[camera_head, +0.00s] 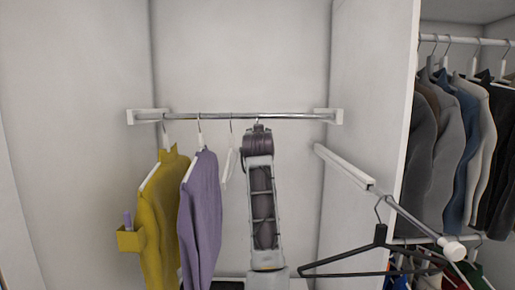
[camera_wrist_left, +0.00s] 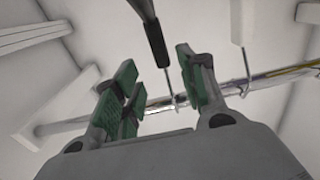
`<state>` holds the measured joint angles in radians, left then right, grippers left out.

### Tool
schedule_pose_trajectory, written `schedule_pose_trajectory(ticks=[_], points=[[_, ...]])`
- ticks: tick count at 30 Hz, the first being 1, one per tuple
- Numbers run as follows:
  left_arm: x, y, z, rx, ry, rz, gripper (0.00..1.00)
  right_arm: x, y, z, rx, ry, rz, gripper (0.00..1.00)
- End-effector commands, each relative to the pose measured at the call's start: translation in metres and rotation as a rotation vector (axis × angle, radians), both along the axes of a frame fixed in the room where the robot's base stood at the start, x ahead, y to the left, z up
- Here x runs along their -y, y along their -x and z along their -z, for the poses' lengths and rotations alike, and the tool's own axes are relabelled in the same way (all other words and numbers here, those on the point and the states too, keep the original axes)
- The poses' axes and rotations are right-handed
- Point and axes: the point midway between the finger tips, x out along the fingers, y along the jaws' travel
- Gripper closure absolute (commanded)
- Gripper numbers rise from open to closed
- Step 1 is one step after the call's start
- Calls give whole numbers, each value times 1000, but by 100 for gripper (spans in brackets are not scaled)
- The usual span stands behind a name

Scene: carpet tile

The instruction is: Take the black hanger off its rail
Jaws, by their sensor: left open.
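My left gripper (camera_head: 257,138) is at the back rail (camera_head: 285,116), seen from behind my arm in the head view. In the left wrist view the gripper (camera_wrist_left: 160,82) is open, with green pads on either side of a thin metal hook. The dark neck of a black hanger (camera_wrist_left: 150,28) joins that hook, which hangs on the rail (camera_wrist_left: 155,106). The pads look apart from the hook. In the head view my arm hides most of this hanger. Another black hanger (camera_head: 380,242) hangs bare on a pull-out rod at right. My right gripper is out of view.
A white hanger (camera_head: 229,165) hangs just left of my arm. Purple (camera_head: 201,215) and yellow (camera_head: 163,220) garments hang further left. The pull-out rod (camera_head: 415,222) juts forward at right, beside a white partition (camera_head: 372,90). Clothes (camera_head: 450,130) fill the right compartment.

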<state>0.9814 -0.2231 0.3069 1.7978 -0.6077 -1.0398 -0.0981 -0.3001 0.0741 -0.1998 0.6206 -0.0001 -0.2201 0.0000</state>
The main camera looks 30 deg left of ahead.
Motion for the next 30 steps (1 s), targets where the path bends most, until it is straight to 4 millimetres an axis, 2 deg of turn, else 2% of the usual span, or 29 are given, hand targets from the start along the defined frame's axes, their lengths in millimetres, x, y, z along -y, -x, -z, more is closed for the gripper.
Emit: schedule_pose_trajectory(ticks=[14, 30], points=[[-5, -5, 0, -1, -1, -1, 59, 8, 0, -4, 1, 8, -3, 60], [-30, -38, 3, 0, 0, 0, 59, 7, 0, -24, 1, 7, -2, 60]])
